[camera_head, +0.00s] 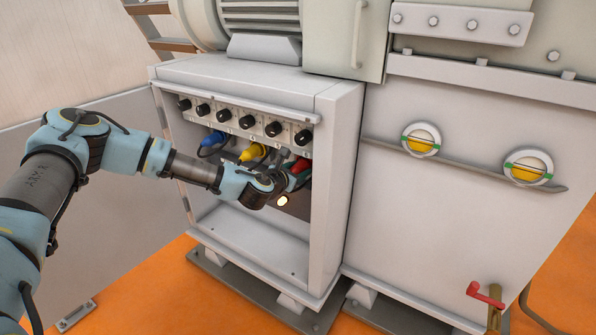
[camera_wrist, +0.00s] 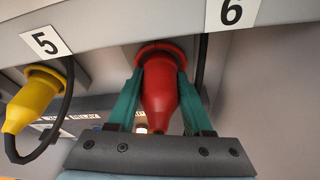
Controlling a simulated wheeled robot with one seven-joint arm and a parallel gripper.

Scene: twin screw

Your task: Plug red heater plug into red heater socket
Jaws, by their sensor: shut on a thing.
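The red heater plug (camera_wrist: 160,92) is held between the two teal fingers of my gripper (camera_wrist: 160,85) in the wrist view. The plug's upper end meets a red round collar (camera_wrist: 158,48) under the panel, between the labels 5 and 6. I cannot tell how deep the plug sits in it, and the socket's inside is hidden. In the head view, the red plug (camera_head: 299,167) shows partly behind my gripper (camera_head: 287,180), inside the open cabinet at its right side.
A yellow plug (camera_wrist: 35,95) with a black cable hangs beside label 5; it also shows in the head view (camera_head: 253,152). A blue plug (camera_head: 213,139) is further left. Black knobs (camera_head: 248,122) line the panel above. The cabinet's lower space (camera_head: 255,235) is empty.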

